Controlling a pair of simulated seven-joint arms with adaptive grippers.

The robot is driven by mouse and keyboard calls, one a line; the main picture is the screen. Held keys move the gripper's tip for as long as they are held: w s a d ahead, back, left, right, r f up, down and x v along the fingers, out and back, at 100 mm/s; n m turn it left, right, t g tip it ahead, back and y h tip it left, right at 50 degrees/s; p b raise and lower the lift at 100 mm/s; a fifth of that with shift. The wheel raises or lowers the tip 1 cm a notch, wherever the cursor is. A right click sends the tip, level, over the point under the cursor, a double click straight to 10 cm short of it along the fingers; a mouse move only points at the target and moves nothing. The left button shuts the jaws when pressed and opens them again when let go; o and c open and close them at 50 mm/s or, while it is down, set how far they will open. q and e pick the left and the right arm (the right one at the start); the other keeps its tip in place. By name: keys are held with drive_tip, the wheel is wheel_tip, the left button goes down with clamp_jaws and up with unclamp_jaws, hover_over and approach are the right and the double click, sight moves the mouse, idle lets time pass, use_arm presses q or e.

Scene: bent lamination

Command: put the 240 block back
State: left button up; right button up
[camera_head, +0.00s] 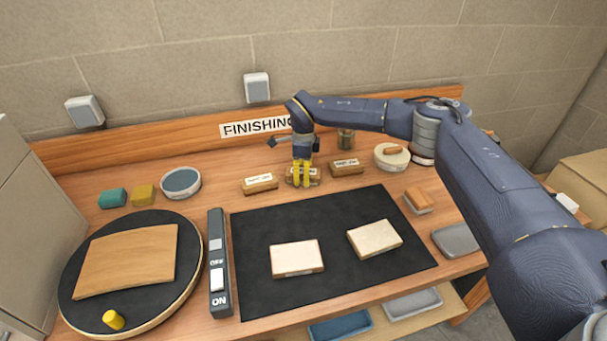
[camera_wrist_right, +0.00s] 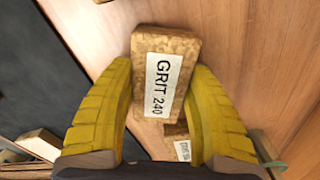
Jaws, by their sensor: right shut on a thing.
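The 240 block (camera_wrist_right: 185,48) is a brown cork-like block with a white label reading GRIT 240 in the right wrist view. My right gripper (camera_head: 302,184) has yellow fingers, which are shut on the sides of this block. In the head view it is at the back of the table, in the gap between two similar labelled blocks, the left one (camera_head: 260,184) and the right one (camera_head: 347,168). The fingers hide part of the held block there. I cannot tell whether its underside touches the table. My left gripper is not in view.
A black mat (camera_head: 335,220) with two pale blocks (camera_head: 297,258) (camera_head: 375,239) lies in front. A round turntable (camera_head: 75,265) with a curved wooden panel (camera_head: 128,260) stands left. A small jar (camera_head: 346,139) and a round pale dish (camera_head: 391,157) stand behind and right of the row.

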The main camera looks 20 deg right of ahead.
drive_tip(key=shift+f, duration=0.1)
drive_tip(key=o, duration=1.2)
wheel_tip(320, 180, up, 12)
drive_tip(key=shift+r, duration=0.15)
